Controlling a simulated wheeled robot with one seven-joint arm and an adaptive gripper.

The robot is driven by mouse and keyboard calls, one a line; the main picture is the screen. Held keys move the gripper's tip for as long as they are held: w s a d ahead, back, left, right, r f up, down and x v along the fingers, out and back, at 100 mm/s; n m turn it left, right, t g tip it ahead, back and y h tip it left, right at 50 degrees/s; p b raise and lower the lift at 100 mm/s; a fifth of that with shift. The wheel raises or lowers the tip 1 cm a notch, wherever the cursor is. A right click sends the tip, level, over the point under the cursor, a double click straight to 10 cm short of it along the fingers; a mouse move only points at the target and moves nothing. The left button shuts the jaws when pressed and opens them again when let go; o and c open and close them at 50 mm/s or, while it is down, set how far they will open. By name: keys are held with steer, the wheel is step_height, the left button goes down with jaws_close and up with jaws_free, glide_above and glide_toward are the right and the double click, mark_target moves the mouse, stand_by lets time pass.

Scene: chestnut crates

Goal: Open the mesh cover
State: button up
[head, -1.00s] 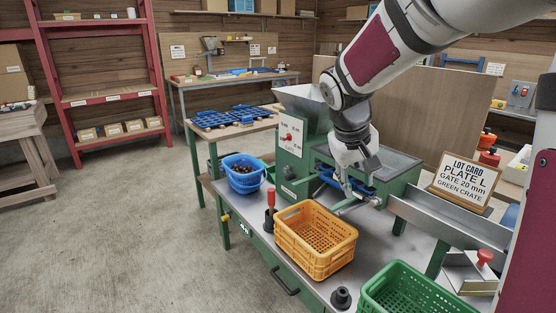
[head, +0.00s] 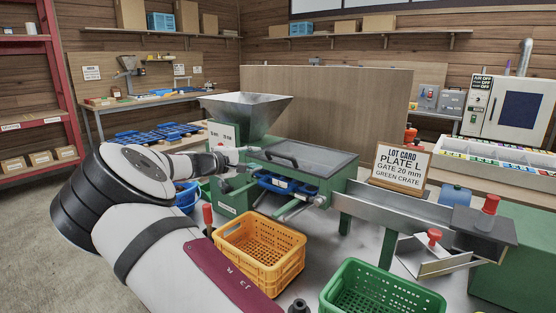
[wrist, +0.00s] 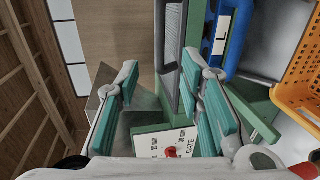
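The mesh cover (head: 318,163) is a grey panel in a green frame on top of the green sorting machine (head: 232,200). It lies flat and looks closed. A dark bar handle (head: 282,157) is at its left end. My gripper (head: 238,162) is at the left end of the machine, beside the cover and apart from the handle. In the wrist view my gripper (wrist: 162,72) is open with teal finger pads and nothing between them. Part of the cover (wrist: 172,50) shows beyond the fingers. A blue plate marked L (wrist: 220,35) sits below the cover, also seen in the head view (head: 285,184).
A metal hopper (head: 245,112) stands behind my gripper. The gate dial (wrist: 165,143) with a red knob is close under the fingers. An orange crate (head: 262,250) and a green crate (head: 380,290) stand in front. The lot card (head: 402,165) stands right of the cover.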

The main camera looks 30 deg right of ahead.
mark_target(278, 155)
steer(key=b+x, duration=0.1)
steer(key=x, duration=1.2)
steer(key=shift+d+f, duration=0.1)
steer(key=shift+d, duration=0.15)
jaws_close()
